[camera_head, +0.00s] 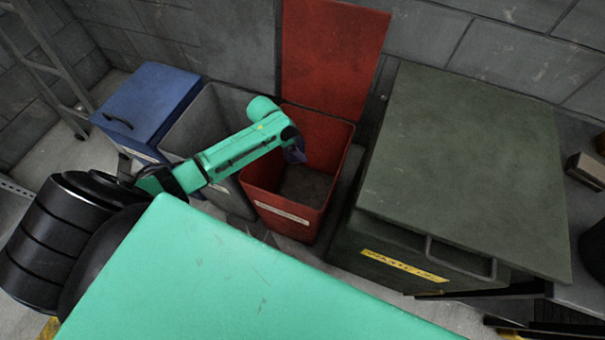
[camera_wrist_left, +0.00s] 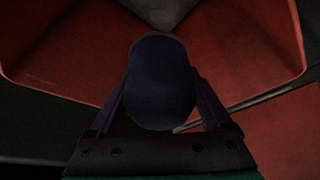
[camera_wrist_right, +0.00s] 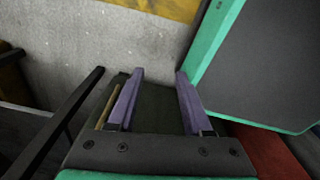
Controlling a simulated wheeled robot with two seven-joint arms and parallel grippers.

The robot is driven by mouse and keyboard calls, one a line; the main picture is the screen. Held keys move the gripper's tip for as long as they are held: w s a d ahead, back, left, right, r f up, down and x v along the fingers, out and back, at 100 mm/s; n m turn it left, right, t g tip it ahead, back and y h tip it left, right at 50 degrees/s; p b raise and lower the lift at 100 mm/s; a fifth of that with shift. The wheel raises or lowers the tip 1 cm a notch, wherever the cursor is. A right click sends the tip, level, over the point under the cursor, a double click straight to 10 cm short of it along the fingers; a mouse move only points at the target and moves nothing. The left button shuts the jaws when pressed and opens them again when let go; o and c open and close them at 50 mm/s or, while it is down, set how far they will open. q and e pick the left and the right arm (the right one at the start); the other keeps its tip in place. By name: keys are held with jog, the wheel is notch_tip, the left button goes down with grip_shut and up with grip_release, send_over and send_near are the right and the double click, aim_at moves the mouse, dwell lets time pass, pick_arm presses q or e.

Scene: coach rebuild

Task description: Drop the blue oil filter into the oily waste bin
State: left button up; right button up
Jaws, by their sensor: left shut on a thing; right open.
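The blue oil filter (camera_wrist_left: 160,82) is a dark blue cylinder in the left wrist view, held between the fingers of my left gripper (camera_head: 295,152). In the head view this gripper is over the open red bin (camera_head: 262,195), near its back rim, and the filter is hard to tell from the dark fingers. The bin's red lid (camera_head: 332,55) stands up against the wall. A white label on its front is too small to read. In the left wrist view, red bin walls (camera_wrist_left: 60,55) surround the filter. My right gripper (camera_wrist_right: 160,75) is open and empty.
A grey bin (camera_head: 195,125) and a blue lidded bin (camera_head: 150,100) stand left of the red one. A large dark green container (camera_head: 470,170) with a yellow waste oil label stands close on the right. A ladder (camera_head: 45,70) leans at far left.

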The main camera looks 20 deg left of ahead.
pick_arm(q)
jog(key=shift+f+b, duration=0.35)
jog(key=shift+f, duration=0.45)
jog(key=shift+r, duration=0.15)
jog(key=o, duration=1.6)
jog(key=shift+c, duration=0.2)
pick_arm(e)
jog(key=shift+a+f, duration=0.55)
jog(key=shift+f, duration=0.35)
pick_arm(q)
jog(key=shift+s, duration=0.1)
jog(key=p+v, duration=0.3)
jog(key=v, duration=1.1)
jog(key=shift+r, duration=0.2)
pick_arm(e)
jog(key=r, duration=0.3)
jog(key=shift+d+r, duration=0.1)
jog(key=shift+d, duration=0.2)
pick_arm(q)
jog(key=shift+s, duration=0.2)
